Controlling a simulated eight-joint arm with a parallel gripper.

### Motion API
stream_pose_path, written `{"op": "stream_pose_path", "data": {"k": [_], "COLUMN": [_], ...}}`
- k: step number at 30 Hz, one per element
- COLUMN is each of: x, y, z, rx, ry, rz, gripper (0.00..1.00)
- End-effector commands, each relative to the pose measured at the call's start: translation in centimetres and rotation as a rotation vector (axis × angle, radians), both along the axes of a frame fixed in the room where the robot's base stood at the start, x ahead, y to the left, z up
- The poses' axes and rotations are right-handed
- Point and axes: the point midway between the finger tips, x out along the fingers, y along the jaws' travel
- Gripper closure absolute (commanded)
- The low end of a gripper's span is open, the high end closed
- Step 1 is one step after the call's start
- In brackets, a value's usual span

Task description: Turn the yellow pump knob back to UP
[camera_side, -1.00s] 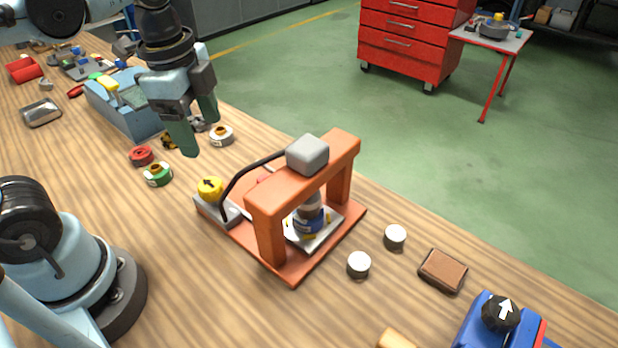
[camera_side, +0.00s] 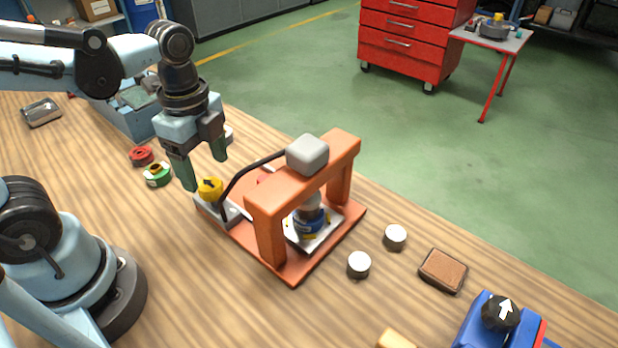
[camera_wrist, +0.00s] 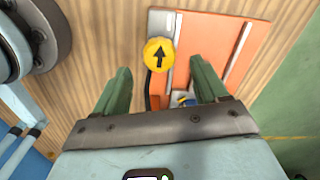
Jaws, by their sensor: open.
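The yellow pump knob (camera_side: 210,188) sits on a grey block (camera_side: 217,211) at the left corner of the orange press (camera_side: 303,203). It bears a black arrow, which points up in the wrist view (camera_wrist: 158,55) and toward the upper left in the side view. My gripper (camera_side: 206,172) is open and empty, with its green fingers pointing down just above and behind the knob. In the wrist view the knob lies ahead of and between the fingertips (camera_wrist: 158,80), apart from both. A blue and yellow object (camera_side: 309,220) stands inside the press frame.
A black hose (camera_side: 240,174) arches from the press close beside the knob. Red (camera_side: 141,156) and green (camera_side: 157,175) round pieces lie to the left. White discs (camera_side: 358,264), a brown block (camera_side: 443,270) and a blue device (camera_side: 500,320) are at the right.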

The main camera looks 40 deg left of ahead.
Motion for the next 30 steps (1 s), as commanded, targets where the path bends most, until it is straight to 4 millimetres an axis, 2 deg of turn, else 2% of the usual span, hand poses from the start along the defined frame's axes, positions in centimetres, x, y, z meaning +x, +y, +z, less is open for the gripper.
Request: {"op": "stream_pose_path", "data": {"k": [6,12,24,25,30], "x": [0.0,0.0,0.0,0.0,0.0], "y": [0.0,0.0,0.0,0.0,0.0], "z": [-2.3,-3.5,-3.9,-3.9,-3.9], "rx": [-0.001,-0.001,-0.001,-0.001,-0.001], "ry": [0.000,0.000,0.000,0.000,0.000], "rz": [0.000,0.000,0.000,0.000,0.000], "gripper": [0.27,0.27,0.27,0.29,0.55]}}
